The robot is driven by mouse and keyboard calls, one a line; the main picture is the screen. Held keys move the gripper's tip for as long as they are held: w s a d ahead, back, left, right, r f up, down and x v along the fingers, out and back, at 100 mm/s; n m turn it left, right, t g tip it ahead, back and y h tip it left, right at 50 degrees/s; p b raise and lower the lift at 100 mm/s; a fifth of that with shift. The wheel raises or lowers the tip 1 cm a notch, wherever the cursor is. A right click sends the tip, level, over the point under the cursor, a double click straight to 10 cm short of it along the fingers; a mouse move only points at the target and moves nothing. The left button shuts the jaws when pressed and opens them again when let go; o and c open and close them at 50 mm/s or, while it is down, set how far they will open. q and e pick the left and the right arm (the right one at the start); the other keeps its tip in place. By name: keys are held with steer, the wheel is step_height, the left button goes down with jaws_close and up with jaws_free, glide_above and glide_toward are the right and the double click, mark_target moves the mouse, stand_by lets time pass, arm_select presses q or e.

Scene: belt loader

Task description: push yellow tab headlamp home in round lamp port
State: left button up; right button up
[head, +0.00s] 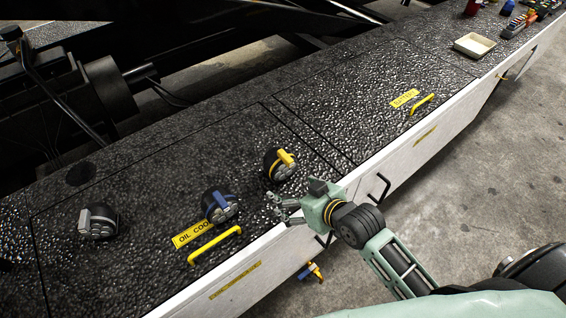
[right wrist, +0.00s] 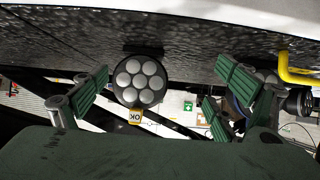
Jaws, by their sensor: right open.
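The yellow tab headlamp (head: 279,167) is a round black lamp with a yellow tab, at the dark speckled deck in the head view. In the right wrist view its face of several pale discs (right wrist: 139,81) shows between the fingers, with the yellow tab (right wrist: 135,116) reading "OK". My right gripper (head: 279,207) is open and empty, just in front of this lamp and apart from it. The lamp's port is hidden by the lamp, and I cannot tell how deep it sits. My left gripper is in neither view.
A blue tab lamp (head: 219,206) and a grey tab lamp (head: 98,222) stand further left. A yellow handle (head: 215,245) is near the front edge. A dark round patch (head: 80,174) lies at the left. A pale tray (head: 474,45) sits far right; the deck between is mostly clear.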

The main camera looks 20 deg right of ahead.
mark_target(285, 168)
steer(key=w, duration=0.1)
steer(key=w+r+t, duration=0.1)
steer(key=w, duration=0.1)
steer(key=w+d+r+t, duration=0.1)
steer(key=shift+w+d+r, duration=0.1)
steer(key=shift+w+r, duration=0.05)
steer(key=shift+w, duration=0.4)
steer(key=shift+x, duration=0.9)
steer(key=x, duration=0.2)
steer(key=p+x, duration=0.1)
steer(key=x, duration=0.2)
steer(key=shift+w+f, duration=0.15)
steer(key=shift+f, duration=0.25)
steer(key=c, duration=1.5)
steer(key=shift+r, duration=0.1)
steer(key=shift+c, duration=0.3)
steer(key=shift+r, duration=0.1)
